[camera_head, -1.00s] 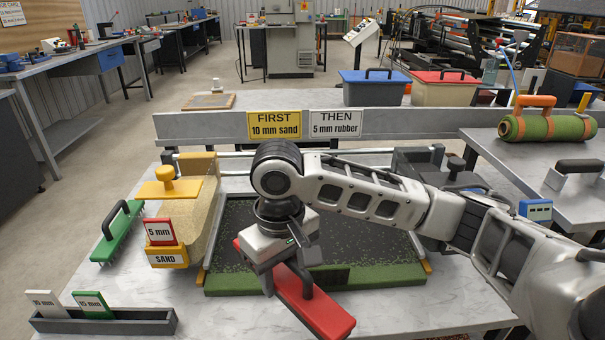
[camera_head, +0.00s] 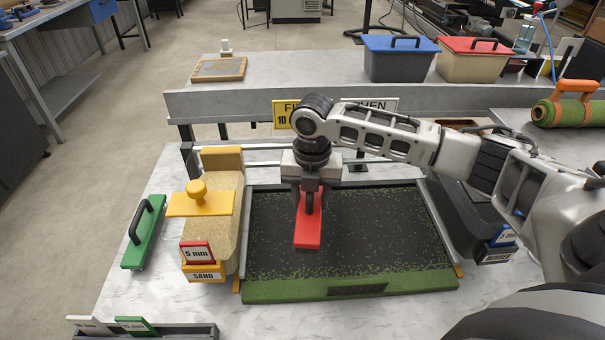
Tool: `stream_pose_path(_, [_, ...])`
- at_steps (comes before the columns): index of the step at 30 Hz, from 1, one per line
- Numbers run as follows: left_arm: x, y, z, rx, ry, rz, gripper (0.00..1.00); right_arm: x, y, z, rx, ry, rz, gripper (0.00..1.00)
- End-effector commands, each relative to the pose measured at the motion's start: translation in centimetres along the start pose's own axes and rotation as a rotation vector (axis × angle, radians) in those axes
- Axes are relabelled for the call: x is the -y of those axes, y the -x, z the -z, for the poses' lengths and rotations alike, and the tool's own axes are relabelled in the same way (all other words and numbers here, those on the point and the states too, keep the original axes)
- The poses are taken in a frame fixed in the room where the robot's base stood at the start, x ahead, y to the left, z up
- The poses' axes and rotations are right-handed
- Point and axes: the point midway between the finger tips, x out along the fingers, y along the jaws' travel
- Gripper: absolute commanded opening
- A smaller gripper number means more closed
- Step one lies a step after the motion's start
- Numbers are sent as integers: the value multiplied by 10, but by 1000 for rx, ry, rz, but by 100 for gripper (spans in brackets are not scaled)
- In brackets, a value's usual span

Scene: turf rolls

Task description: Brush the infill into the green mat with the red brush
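The green mat (camera_head: 350,283) lies in a frame on the table. Dark infill (camera_head: 375,230) covers most of its surface, with green flecks showing through and a plain green front edge. My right gripper (camera_head: 310,203) points down over the mat's upper left part, shut on the handle of the red brush (camera_head: 307,232). The brush is over the mat, its long side running front to back; whether its bristles touch the infill is hidden. My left gripper is not in view.
A yellow sand hopper (camera_head: 205,262) stands left of the mat, with a green brush (camera_head: 144,232) beyond it. A dark hopper (camera_head: 462,225) stands to the right. A gauge holder (camera_head: 170,331) sits at the front left. Blue (camera_head: 398,58) and red-lidded (camera_head: 477,62) bins stand behind.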

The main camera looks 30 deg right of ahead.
Motion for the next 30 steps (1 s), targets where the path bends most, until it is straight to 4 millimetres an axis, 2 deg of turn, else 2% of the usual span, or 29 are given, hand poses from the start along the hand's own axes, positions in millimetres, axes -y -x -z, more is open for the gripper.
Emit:
stream_pose_path(4, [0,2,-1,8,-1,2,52,3,1,-5,3,116,1,17])
stream_pose_path(11, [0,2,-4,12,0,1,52,4,-7,-6,3,145,2,17])
stream_pose_path(16, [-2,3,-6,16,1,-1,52,4,-24,-6,3,145,4,17])
stream_pose_path(20, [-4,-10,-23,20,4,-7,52,4,-48,-6,5,145,2,17])
stream_pose_path(24, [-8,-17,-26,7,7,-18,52,4,-65,-6,7,145,1,17])
stream_pose_path(30, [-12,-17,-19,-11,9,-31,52,4,-70,-6,6,144,1,17])
